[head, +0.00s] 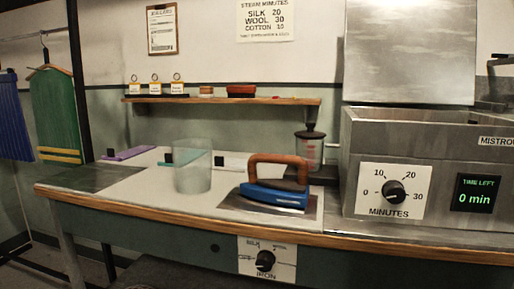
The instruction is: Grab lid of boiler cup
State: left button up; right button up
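A small clear cup (308,154) with reddish marks stands at the back of the table, just left of the metal steamer box. A dark lid (310,134) sits on top of it, with a dark piece standing up above. The cup's lower part is partly hidden behind the iron. A larger, frosted clear cup (192,180) stands open, with no lid, on the pale table top to the left. Neither of my grippers is in view.
A blue iron (275,195) with a brown handle rests on a metal plate in front of the lidded cup. The steamer box (430,150) stands right, its large panel upright behind. A shelf (225,100) hangs at the back. The table's left front is clear.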

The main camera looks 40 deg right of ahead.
aim_at(310, 134)
jog(key=i+j+z, duration=0.1)
jog(key=i+z, duration=0.15)
jog(key=z, duration=0.15)
jog(key=i+j+z, duration=0.2)
jog(key=z, duration=0.25)
jog(key=i+j+z, duration=1.05)
jog(key=i+j, duration=0.15)
